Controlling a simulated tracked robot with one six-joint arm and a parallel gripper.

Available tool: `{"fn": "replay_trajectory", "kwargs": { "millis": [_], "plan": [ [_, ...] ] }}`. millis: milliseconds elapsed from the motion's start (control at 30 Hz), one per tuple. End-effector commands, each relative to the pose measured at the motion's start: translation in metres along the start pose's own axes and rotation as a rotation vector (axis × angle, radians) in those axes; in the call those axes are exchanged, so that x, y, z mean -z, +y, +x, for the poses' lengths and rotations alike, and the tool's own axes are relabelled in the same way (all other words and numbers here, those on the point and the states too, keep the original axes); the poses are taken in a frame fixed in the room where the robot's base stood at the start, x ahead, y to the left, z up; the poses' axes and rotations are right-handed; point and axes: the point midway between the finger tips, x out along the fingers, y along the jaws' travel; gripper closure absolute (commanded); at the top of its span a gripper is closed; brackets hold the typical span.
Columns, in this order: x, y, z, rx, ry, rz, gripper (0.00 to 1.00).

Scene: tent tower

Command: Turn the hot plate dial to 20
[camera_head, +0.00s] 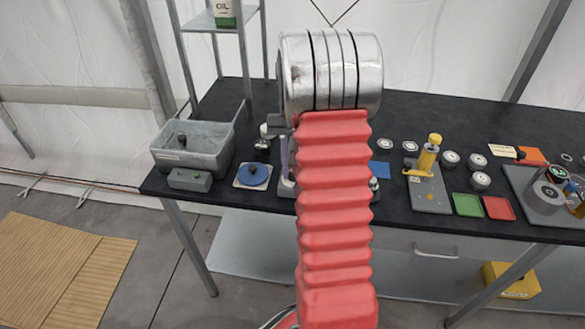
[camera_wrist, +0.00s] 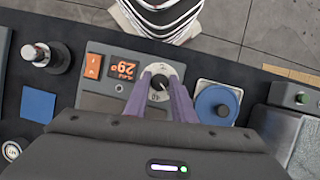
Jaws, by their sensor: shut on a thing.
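The hot plate (camera_wrist: 100,102) is a grey unit in the wrist view with a small dark display (camera_wrist: 124,69) showing orange characters, seemingly 29. An orange switch (camera_wrist: 92,66) is beside the display. The dial (camera_wrist: 161,69) has a pale marked face and a dark knob at its middle. My gripper (camera_wrist: 160,80) has its two purple fingers on either side of the knob, shut on it. The pointer's exact setting is too small to read. In the head view my red arm hides the dial and most of the hot plate; one purple finger shows at the arm's left.
A blue disc with a dark knob on a white base (camera_head: 253,175) stands close beside the hot plate. A grey tub (camera_head: 195,150) is farther left. A yellow-handled stand (camera_head: 427,160), several round weights and coloured trays (camera_head: 468,204) occupy the black table's right side.

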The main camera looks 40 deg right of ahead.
Motion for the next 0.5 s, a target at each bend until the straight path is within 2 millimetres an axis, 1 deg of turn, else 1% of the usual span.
{"fn": "replay_trajectory", "kwargs": {
  "millis": [200, 500],
  "plan": [
    [0.0019, 0.0019, 0.0004, -0.036, 0.008, -0.073, 1.0],
    [0.002, 0.002, 0.0004, -0.045, 0.01, -0.095, 1.0]
  ]
}}
